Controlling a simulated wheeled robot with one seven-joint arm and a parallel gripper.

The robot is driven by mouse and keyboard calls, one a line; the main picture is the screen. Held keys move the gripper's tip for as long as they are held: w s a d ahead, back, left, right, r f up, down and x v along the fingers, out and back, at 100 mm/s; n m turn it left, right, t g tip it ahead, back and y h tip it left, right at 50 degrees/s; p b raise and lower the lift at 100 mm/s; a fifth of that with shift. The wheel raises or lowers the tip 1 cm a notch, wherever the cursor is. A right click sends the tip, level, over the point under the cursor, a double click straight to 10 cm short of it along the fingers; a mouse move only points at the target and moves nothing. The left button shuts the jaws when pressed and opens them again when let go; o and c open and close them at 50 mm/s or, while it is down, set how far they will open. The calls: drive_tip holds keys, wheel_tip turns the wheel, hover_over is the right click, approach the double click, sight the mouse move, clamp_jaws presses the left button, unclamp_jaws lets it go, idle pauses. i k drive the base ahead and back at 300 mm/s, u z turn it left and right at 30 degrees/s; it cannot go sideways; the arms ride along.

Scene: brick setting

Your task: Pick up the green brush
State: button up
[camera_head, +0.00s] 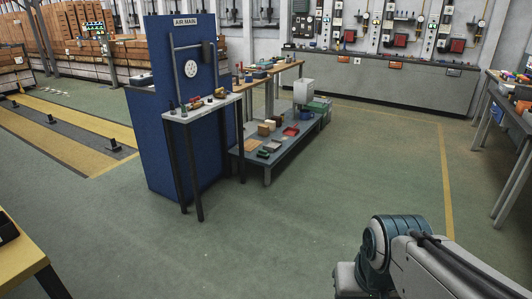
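I cannot make out a green brush for certain at this distance. A small dark green item (264,153) lies at the near end of the low grey bench, too small to identify. The low bench (267,166) stands beside a blue panel in the middle of the view. My arm shows at the lower right, well away from the bench, and its gripper is not in view.
A blue panel (155,140) with a narrow table (205,108) stands left of the bench. A yellow table (22,262) is at the lower left, and another table (510,118) is at the right edge. Open green floor (285,225) lies before the bench.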

sight(262, 154)
drive_tip(key=z, duration=0.15)
drive_tip(key=i, duration=0.85)
drive_tip(key=z, duration=0.4)
drive_tip(key=i, duration=3.2)
drive_tip(key=u, duration=0.55)
drive_tip(key=i, duration=1.75)
drive_tip(key=u, duration=1.2)
drive_tip(key=i, duration=1.1)
drive_tip(key=u, duration=0.35)
